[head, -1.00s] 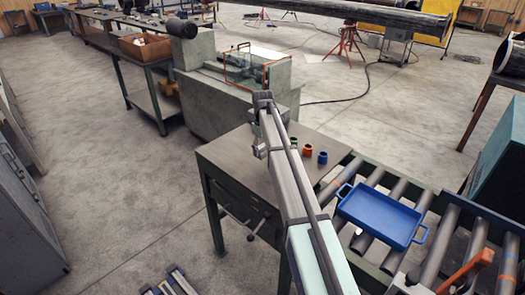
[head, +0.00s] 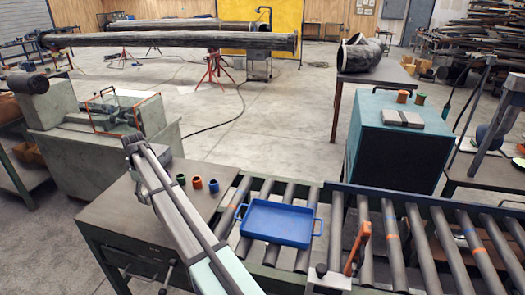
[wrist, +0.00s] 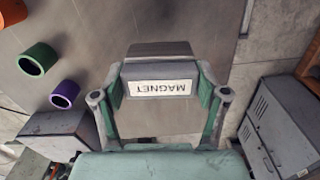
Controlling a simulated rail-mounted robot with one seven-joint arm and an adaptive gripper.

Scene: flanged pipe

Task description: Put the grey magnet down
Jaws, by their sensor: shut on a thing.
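The grey magnet (wrist: 160,70) is a blocky grey piece with a white label reading MAGNET, upside down in the wrist view. My gripper (wrist: 160,95) is shut on it, with a green-padded finger at each side. Behind it in the wrist view is the metal table top; I cannot tell whether the magnet touches it. In the head view the end of my arm (head: 134,145) is over the far left part of the table (head: 125,205). The magnet cannot be made out there.
Green (head: 181,180), orange (head: 197,183) and purple-blue (head: 213,186) cups stand on the table, right of my arm. A blue tray (head: 277,222) lies on the roller conveyor beside the table. An orange-handled clamp (head: 357,245) stands at the conveyor's front.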

